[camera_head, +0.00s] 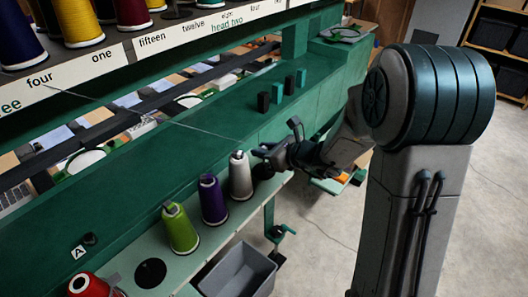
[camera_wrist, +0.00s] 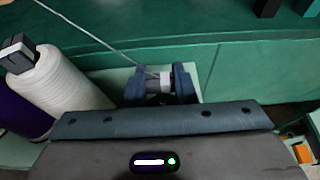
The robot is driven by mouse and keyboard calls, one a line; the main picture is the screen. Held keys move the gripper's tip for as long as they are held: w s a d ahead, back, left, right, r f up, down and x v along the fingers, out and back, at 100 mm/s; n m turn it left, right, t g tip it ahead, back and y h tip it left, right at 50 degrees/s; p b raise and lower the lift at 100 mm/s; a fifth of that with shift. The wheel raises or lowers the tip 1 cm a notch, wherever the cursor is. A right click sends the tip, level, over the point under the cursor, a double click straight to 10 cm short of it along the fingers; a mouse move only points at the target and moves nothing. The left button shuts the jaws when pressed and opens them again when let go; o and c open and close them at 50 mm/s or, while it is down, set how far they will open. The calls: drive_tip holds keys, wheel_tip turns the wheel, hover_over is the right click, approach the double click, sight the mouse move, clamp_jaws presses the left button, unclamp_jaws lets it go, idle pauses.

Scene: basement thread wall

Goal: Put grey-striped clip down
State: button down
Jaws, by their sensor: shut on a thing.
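My gripper (camera_head: 263,153) is over the green bench, just right of the white thread cone (camera_head: 240,176). In the wrist view my gripper (camera_wrist: 160,86) is shut on a small whitish-grey piece (camera_wrist: 158,82), which I take for the grey-striped clip. The fingers hide most of it, and its stripes cannot be made out. A pale thread (camera_wrist: 85,33) runs from the upper left down to it. In the head view the thread (camera_head: 160,118) stretches from the upper rack to my gripper. The white cone (camera_wrist: 70,92) stands close left of the fingers, with a dark block on its top.
Purple (camera_head: 213,200) and green (camera_head: 180,229) cones stand left of the white one, and a red cone (camera_head: 92,287) is nearer. Several black and teal blocks (camera_head: 277,92) stand on the green ledge. A grey bin (camera_head: 237,272) is below the shelf. The ledge's left part is clear.

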drive_tip(key=shift+f, duration=0.5)
drive_tip(key=shift+f+b, duration=0.2)
drive_tip(key=shift+b, duration=0.1)
drive_tip(key=c, duration=1.2)
unclamp_jaws()
drive_tip(key=shift+r, duration=0.1)
